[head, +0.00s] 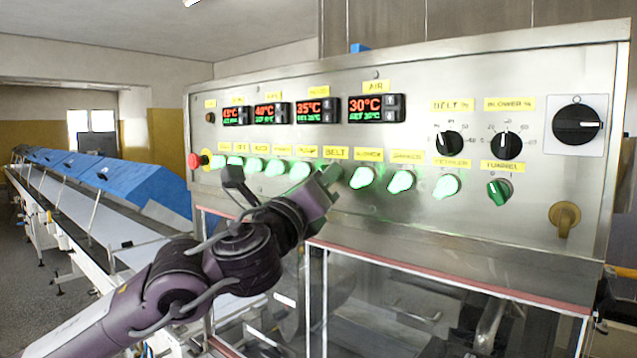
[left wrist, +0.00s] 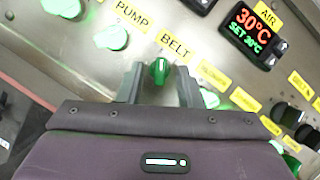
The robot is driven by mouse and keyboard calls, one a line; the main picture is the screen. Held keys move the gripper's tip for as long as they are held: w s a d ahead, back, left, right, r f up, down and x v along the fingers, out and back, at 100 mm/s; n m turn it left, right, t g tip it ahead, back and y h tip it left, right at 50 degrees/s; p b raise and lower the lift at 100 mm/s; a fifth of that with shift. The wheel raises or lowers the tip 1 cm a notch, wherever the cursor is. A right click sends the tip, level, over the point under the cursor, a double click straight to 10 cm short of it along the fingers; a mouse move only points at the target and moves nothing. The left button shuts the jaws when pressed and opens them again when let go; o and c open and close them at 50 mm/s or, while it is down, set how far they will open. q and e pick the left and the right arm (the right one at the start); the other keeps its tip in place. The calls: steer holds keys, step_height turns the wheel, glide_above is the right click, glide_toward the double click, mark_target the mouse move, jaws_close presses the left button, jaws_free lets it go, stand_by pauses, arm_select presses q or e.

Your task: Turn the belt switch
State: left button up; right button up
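The belt switch (left wrist: 159,71) is a green knob under the yellow BELT label (left wrist: 175,47) on the steel control panel. It looks darker green than the brightly lit pump switch (left wrist: 113,37). My left gripper (left wrist: 159,86) is open, with one finger on either side of the belt switch and a gap showing on both sides. In the head view the left gripper (head: 283,178) reaches up to the panel, and its right finger covers the belt switch below the BELT label (head: 336,154). My right gripper is in neither view.
Lit green switches (head: 363,178) sit close on both sides in the same row. A red emergency button (head: 194,161) is at the panel's left end. Temperature displays (head: 375,108) are above. A glazed, red-edged cabinet (head: 420,300) lies below, and a conveyor with blue covers (head: 130,178) runs left.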

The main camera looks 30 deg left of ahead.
arm_select(q)
steer(key=b+v, duration=0.6)
steer(key=v, duration=0.1)
steer(key=shift+s+f, duration=0.15)
steer(key=shift+s, duration=0.2)
stand_by(0.4)
